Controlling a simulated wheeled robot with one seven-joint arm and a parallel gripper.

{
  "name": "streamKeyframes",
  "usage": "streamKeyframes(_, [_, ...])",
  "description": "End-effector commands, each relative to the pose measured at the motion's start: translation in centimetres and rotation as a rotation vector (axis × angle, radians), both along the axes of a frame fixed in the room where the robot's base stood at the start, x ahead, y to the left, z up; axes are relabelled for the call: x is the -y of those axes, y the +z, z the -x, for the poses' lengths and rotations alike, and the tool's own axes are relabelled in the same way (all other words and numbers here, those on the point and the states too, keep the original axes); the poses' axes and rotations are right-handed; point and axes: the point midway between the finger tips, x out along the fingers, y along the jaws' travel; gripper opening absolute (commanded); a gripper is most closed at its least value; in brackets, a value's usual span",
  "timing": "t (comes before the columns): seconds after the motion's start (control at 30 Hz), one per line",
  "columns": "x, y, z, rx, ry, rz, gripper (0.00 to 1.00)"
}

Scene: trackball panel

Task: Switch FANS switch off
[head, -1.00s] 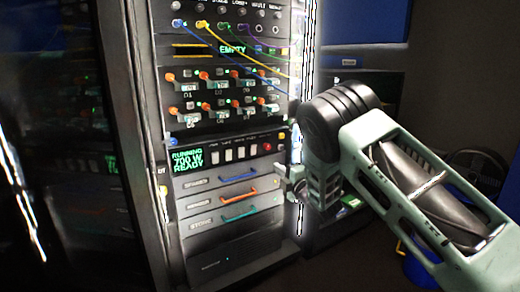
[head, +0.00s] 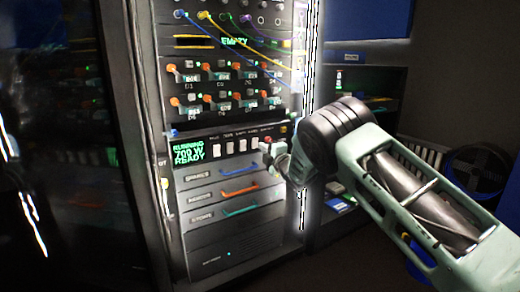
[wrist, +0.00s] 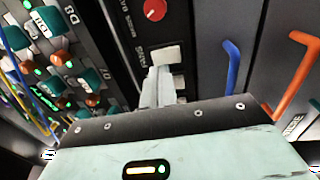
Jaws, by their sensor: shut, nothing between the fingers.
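The switch panel (head: 205,137) has a row of white rocker switches beside a green screen (head: 188,151) reading RUNNING 700 W READY. In the wrist view, the white FANS switch (wrist: 167,56) sits beside its label, below the red knob. My gripper (wrist: 160,74) is shut and empty, with its fingertips at the lower edge of the FANS switch; I cannot tell whether they touch it. My fingers partly hide the neighbouring switch (wrist: 180,82). In the head view, my gripper (head: 268,148) is at the right end of the switch row.
Drawers with blue (head: 239,190) and teal (head: 240,211) handles lie below the panel. Above it are rows of orange-tipped levers (head: 208,69) and several coloured cables. A red knob (wrist: 155,9) is close to the FANS switch. A shelf unit stands to the right.

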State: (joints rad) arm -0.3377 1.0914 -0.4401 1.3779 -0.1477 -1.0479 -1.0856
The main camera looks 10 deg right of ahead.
Motion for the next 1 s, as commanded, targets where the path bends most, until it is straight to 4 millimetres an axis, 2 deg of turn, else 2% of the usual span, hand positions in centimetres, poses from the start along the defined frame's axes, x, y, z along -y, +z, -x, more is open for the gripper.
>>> streamKeyframes(0.1, [-0.5, 0.0, -1.4, 0.001, 0.001, 0.001, 0.0])
streamKeyframes(0.3, [-0.9, 0.2, -2.5, -0.001, 0.001, 0.0, 0.0])
streamKeyframes(0.77, [-1.0, 0.4, -3.0, 0.001, 0.001, 0.0, 0.0])
streamKeyframes(0.87, [-1.2, 1.5, -3.5, -0.031, 0.0, 0.01, 0.0])
streamKeyframes(1.0, [-1.2, 1.1, -3.6, -0.035, 0.0, 0.01, 0.0])
